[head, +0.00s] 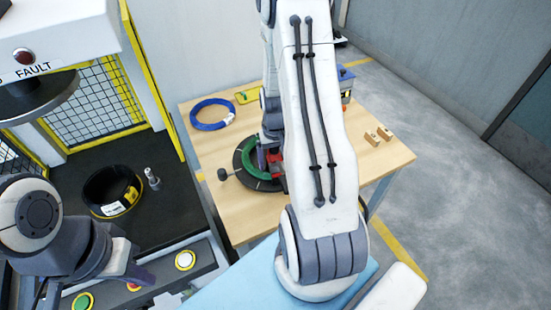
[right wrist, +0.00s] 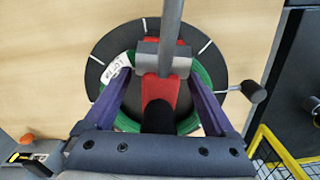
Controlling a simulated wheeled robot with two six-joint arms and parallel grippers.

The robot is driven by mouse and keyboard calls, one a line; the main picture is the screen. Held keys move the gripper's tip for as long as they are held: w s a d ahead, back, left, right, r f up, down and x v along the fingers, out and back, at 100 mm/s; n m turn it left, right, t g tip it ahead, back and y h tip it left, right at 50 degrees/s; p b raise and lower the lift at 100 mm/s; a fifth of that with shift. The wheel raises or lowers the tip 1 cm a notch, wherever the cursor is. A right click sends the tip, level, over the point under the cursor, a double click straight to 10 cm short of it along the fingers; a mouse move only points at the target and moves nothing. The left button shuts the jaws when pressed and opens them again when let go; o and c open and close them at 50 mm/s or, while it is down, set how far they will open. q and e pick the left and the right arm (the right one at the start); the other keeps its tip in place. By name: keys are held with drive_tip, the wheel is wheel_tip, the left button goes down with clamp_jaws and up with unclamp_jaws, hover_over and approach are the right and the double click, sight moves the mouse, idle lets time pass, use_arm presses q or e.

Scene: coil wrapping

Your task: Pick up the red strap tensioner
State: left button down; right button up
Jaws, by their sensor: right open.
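The red strap tensioner (right wrist: 160,90) lies over a green coil (right wrist: 127,122) on a round black disc (right wrist: 217,60), with a black handle towards my wrist. In the head view a bit of the red tensioner (head: 276,161) shows beside my right arm, which hides the rest. My right gripper (right wrist: 160,78) is open, with one purple finger on each side of the tensioner; I cannot tell whether they touch it. My left gripper (head: 136,262) is at the lower left by the machine's button panel, apart from the tensioner; its opening is unclear.
A blue coil (head: 212,114) lies on the wooden table (head: 385,168), with small wooden blocks (head: 378,136) at right. A black coil (head: 112,191) sits on the machine's dark surface at left. A black knob (right wrist: 253,90) juts beside the disc.

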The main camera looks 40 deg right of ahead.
drive_tip(key=shift+c, duration=0.3)
clamp_jaws()
drive_tip(key=shift+r, duration=0.15)
